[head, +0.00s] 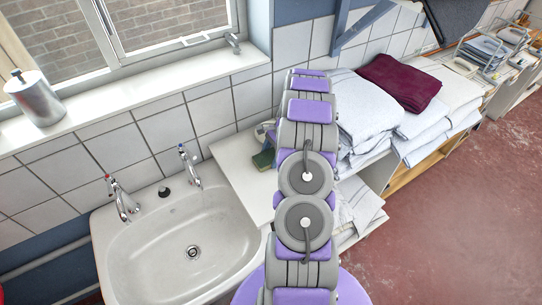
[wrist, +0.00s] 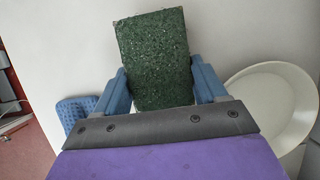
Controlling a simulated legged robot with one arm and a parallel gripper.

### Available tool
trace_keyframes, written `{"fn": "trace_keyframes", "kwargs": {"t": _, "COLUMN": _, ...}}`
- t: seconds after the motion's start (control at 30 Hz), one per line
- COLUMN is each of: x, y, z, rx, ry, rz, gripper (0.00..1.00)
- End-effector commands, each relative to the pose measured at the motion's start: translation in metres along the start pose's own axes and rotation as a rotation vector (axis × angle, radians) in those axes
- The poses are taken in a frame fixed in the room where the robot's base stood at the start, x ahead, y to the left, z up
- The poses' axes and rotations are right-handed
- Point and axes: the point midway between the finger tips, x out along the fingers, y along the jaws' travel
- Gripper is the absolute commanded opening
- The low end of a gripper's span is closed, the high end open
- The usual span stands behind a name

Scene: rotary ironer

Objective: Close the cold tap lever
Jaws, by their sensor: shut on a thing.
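The cold tap (head: 189,168), chrome with a blue mark on top, stands at the back right of the white sink (head: 150,250). The hot tap (head: 121,200), with a red mark, stands to its left. In the wrist view, my gripper (wrist: 163,85) is shut on a green, rough scouring pad (wrist: 153,58), its blue fingers at the pad's two sides. The green pad also shows in the head view (head: 263,160), on or just above the white counter right of the taps. My arm hides most of the gripper there. No tap shows in the wrist view.
A white round dish (wrist: 270,100) lies right of the pad, and a blue textured thing (wrist: 77,109) lies left. A black plug (head: 164,192) sits between the taps. Folded white linen (head: 372,108) and a maroon towel (head: 400,82) are right of my arm.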

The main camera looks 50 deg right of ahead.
Motion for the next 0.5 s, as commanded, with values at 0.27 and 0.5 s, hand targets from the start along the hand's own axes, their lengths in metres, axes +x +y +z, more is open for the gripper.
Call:
{"fn": "trace_keyframes", "kwargs": {"t": 0.27, "x": 0.0003, "y": 0.0007, "z": 0.0020, "rx": 0.000, "ry": 0.004, "rz": -0.001, "gripper": 0.73}}
{"fn": "trace_keyframes", "kwargs": {"t": 0.5, "x": 0.0001, "y": 0.0006, "z": 0.0014, "rx": 0.000, "ry": 0.004, "rz": -0.001, "gripper": 0.96}}
